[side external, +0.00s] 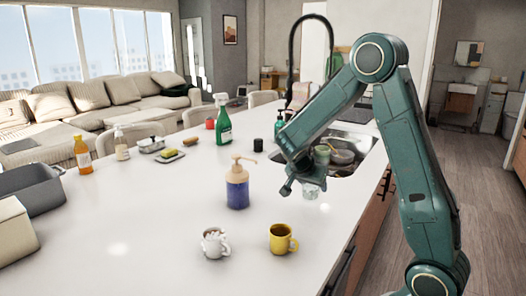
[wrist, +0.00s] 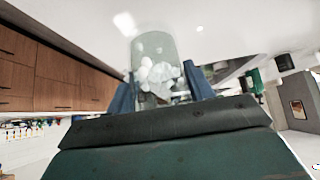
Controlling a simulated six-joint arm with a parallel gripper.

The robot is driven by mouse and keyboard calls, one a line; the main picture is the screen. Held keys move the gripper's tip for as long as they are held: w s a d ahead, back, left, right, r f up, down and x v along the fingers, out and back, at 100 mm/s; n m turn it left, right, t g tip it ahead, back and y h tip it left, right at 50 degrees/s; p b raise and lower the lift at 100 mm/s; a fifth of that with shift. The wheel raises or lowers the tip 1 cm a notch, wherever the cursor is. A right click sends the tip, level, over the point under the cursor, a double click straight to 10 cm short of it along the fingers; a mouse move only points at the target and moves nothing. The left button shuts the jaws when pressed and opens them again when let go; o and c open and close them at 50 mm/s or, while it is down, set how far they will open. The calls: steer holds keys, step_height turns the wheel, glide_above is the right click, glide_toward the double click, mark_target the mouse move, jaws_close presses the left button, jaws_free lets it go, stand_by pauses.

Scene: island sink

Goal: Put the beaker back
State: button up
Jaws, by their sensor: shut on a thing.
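The beaker (wrist: 153,62) is clear glass. In the wrist view it stands out between the two blue-grey fingers of my gripper (wrist: 160,100), with whitish patches showing in or through it. In the side view the beaker (side external: 311,188) is a small pale shape below my gripper (side external: 292,187), near the front edge of the sink. My gripper is shut on the beaker. I cannot tell whether the beaker touches the counter.
The sink (side external: 345,152) behind my gripper holds dishes. A soap pump bottle (side external: 237,188), a white mug (side external: 214,243) and a yellow mug (side external: 282,239) stand on the white counter (side external: 130,220). A green spray bottle (side external: 223,125) stands farther back. The counter's left middle is clear.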

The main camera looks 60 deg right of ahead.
mark_target(311, 198)
steer(key=shift+f, duration=0.6)
steer(key=shift+f, duration=0.15)
steer(key=shift+f, duration=2)
steer(key=shift+f, duration=0.15)
steer(key=o, duration=1.1)
steer(key=shift+c, duration=0.2)
steer(key=shift+a+r, duration=0.15)
steer(key=shift+r, duration=0.2)
steer(key=v, duration=1.1)
steer(key=shift+a+r, duration=0.2)
